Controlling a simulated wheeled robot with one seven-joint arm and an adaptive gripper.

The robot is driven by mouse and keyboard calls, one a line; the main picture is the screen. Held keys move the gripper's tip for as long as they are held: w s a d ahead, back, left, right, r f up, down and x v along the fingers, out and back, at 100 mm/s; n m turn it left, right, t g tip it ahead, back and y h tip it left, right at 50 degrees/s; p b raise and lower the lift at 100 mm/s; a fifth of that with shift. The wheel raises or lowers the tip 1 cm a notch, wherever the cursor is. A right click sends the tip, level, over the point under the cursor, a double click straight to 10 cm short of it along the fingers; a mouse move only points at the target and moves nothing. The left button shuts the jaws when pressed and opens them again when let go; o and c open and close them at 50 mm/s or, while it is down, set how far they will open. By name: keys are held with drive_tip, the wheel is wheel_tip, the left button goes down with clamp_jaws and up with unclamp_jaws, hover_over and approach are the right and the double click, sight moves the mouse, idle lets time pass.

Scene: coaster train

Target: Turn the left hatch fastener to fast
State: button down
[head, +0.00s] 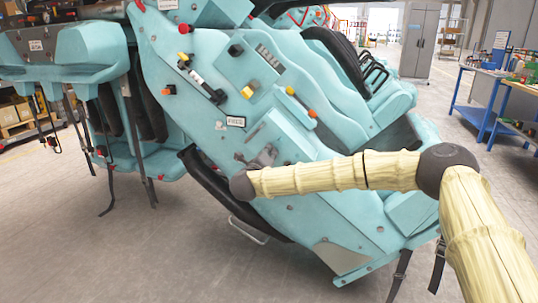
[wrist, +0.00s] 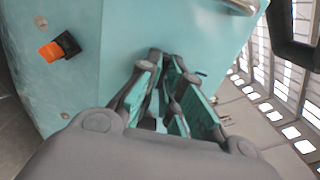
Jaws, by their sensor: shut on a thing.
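My gripper (head: 264,156) is against the side of the teal coaster car (head: 345,215), beside a rectangular panel outline. In the wrist view my gripper (wrist: 168,72) has its fingers close together, with their tips at the teal panel (wrist: 115,75). It is shut on a small part there, which I take to be the left hatch fastener. The fingers hide nearly all of that part, so its turn position cannot be read. An orange and black knob (wrist: 58,48) stands clear of the fingers at the upper left of the wrist view.
Yellow (head: 247,92) and orange (head: 312,113) knobs and a black-ended latch bar (head: 205,85) stick out of the car's side near my gripper. A black padded bar (head: 215,190) runs below. A blue workbench (head: 475,100) stands at right. The floor at front left is clear.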

drive_tip(key=c, duration=1.6)
unclamp_jaws()
drive_tip(key=v, duration=1.2)
drive_tip(key=shift+f, duration=0.1)
